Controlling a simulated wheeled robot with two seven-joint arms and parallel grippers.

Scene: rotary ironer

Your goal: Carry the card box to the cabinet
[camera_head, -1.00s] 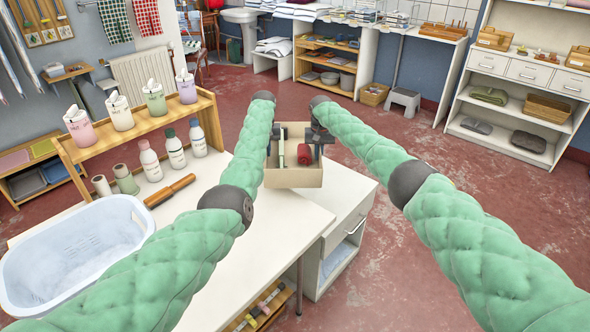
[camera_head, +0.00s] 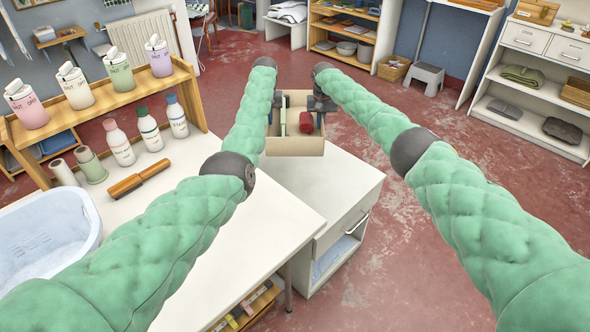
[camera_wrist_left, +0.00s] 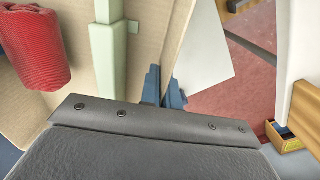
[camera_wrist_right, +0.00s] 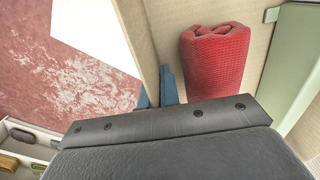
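The open card box (camera_head: 295,146) hangs between my two grippers, roughly level, over the far end of a white cabinet (camera_head: 330,182) with a drawer and an open lower bay. Inside the box are a red rolled cloth (camera_head: 306,122) and a pale green item (camera_head: 283,122); both also show in the left wrist view. My left gripper (camera_wrist_left: 164,92) has its blue fingers on both sides of one box wall. My right gripper (camera_wrist_right: 156,92) pinches the opposite wall the same way. Whether the box bottom touches anything is hidden.
A white table (camera_head: 210,235) adjoins the cabinet on the left, with bottles (camera_head: 149,129), a brown-handled tool (camera_head: 140,180) and a basin (camera_head: 45,240). A wooden shelf (camera_head: 108,95) stands behind them. Red floor (camera_head: 430,130) is clear to the right. A grey stool (camera_head: 427,77) stands far back.

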